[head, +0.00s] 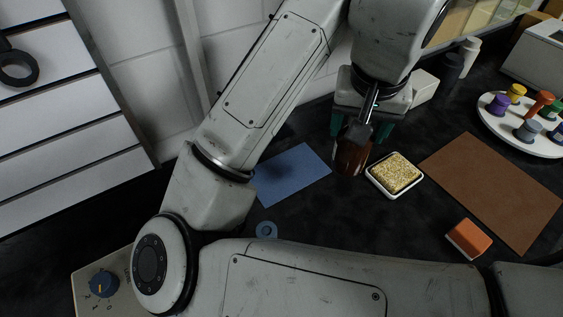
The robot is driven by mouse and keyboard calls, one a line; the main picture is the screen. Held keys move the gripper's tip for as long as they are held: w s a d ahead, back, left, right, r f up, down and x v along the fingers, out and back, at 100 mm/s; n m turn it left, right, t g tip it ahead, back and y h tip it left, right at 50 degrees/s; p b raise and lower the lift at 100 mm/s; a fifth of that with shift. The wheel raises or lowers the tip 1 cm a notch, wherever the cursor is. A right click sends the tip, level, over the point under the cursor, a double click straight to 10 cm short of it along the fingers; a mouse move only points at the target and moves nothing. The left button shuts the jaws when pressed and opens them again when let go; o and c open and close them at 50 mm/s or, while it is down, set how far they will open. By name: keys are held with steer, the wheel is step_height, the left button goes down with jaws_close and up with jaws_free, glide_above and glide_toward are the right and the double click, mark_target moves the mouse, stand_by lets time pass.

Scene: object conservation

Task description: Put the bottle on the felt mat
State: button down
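My gripper (361,128) points down near the middle of the head view, with its teal-lined fingers on both sides of a dark brown bottle (350,158). It appears shut on the bottle's upper part, which the fingers and wrist hide. Whether the bottle's base touches the table is hard to tell. A flat blue mat (293,174), which looks like the felt mat, lies to the left of the bottle, its left edge partly covered by my arm. A larger flat brown mat (500,190) lies at the right; its material is not clear.
A white dish with a yellow grainy sponge (394,173) stands just right of the bottle. An orange-and-white block (468,239) lies near the brown mat. A round white tray (520,137) with several coloured spools stands at the far right. A small blue ring (266,230) lies below the blue mat.

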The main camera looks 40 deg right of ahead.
mark_target(344, 140)
steer(key=a+p, duration=0.2)
steer(key=a, duration=0.1)
steer(key=shift+w, duration=0.1)
steer(key=w+d+f, duration=0.2)
steer(key=w+f, duration=1.1)
steer(key=shift+d, duration=0.3)
steer(key=shift+f, duration=0.1)
steer(key=shift+c, duration=0.8)
jaws_free()
